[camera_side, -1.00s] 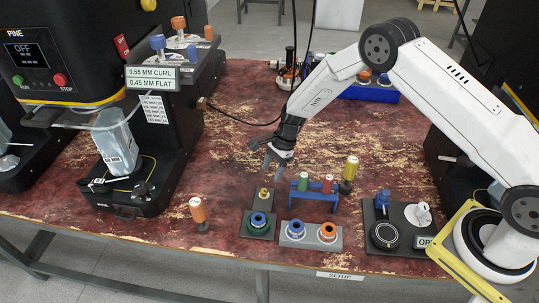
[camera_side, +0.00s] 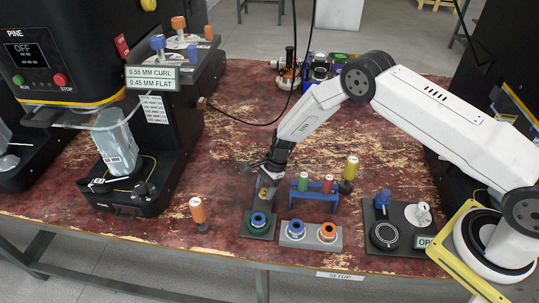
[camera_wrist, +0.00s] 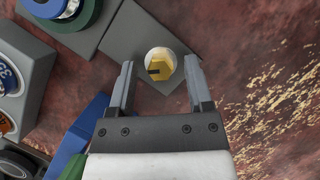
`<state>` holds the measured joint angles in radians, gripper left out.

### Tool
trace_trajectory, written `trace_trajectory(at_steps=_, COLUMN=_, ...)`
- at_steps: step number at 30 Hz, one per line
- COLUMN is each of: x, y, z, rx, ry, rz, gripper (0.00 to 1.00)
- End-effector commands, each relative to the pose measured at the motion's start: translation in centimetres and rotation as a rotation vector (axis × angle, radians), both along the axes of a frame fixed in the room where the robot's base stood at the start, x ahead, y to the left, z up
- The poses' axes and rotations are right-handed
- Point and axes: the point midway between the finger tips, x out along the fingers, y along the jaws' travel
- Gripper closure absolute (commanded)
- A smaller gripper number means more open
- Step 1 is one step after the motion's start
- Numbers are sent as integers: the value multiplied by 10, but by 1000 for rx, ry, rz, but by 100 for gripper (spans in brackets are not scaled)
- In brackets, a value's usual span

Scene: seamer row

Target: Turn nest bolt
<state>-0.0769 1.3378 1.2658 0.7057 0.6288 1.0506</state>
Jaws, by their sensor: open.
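The nest bolt (camera_wrist: 160,64) has a yellow hex head with a dark slot and sits in a pale round recess in a grey plate (camera_wrist: 122,40). My gripper (camera_wrist: 158,85) is open. In the wrist view its two fingers stand on either side of the bolt head, with a gap on each side. In the side view my gripper (camera_side: 262,178) is low over the plate and hides part of it. I cannot tell whether the fingers touch the plate.
A blue rack (camera_side: 316,198) with green and red cylinders stands close right of my gripper. A grey block (camera_side: 311,238) with blue and orange rings is in front. An orange-handled tool (camera_side: 198,211) stands left. The table behind my gripper is mostly clear.

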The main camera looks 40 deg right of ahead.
Motion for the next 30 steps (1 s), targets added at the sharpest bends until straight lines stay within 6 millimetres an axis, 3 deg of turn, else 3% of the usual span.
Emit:
trace_trajectory(at_steps=10, x=0, y=1, z=-2, rx=0, ry=0, rz=0, gripper=38)
trace_trajectory(at_steps=16, x=0, y=1, z=-2, rx=0, ry=0, rz=0, gripper=100)
trace_trajectory(at_steps=30, x=0, y=1, z=-2, rx=0, ry=1, rz=48, gripper=100)
